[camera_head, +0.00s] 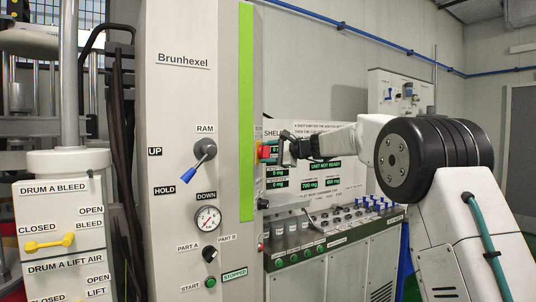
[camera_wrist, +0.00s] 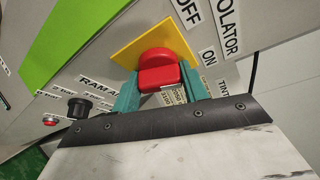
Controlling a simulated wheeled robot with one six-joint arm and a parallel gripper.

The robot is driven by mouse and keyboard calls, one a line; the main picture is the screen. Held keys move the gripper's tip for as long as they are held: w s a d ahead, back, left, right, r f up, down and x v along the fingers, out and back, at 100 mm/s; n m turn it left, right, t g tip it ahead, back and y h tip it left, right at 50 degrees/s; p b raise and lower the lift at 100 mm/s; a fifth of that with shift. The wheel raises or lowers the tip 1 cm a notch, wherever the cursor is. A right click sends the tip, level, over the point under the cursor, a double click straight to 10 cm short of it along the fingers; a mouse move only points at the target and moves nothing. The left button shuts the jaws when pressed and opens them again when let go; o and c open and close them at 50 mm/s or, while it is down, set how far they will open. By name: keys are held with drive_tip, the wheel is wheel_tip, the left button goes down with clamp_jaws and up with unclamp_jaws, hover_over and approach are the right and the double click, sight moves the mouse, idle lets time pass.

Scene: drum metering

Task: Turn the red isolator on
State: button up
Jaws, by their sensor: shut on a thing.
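The red isolator (camera_wrist: 157,65) is a red rotary handle on a yellow square plate (camera_wrist: 124,52). In the wrist view the words OFF and ON are printed to the right of the plate. I cannot tell for sure which word the handle points at. My gripper (camera_wrist: 160,88) has its teal fingers on either side of the handle's near end and is shut on it. In the head view the red isolator (camera_head: 264,152) is a small patch on the side of the Brunhexel cabinet, partly hidden by my gripper (camera_head: 276,149).
The grey Brunhexel cabinet (camera_head: 175,110) carries a blue-handled RAM lever (camera_head: 204,150), a gauge (camera_head: 208,218) and a black PART knob (camera_head: 210,254). In the wrist view a black knob (camera_wrist: 79,107) and a red button (camera_wrist: 77,127) sit left of my gripper. A console (camera_head: 330,235) stands below my arm.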

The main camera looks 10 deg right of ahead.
drive_tip(key=m+g, duration=0.2)
drive_tip(key=m, duration=0.1)
drive_tip(key=shift+m, duration=0.3)
drive_tip(key=shift+f, duration=0.1)
idle(0.5)
drive_tip(key=o, duration=1)
drive_tip(key=v, duration=0.7)
drive_tip(key=shift+s+d+r, duration=0.25)
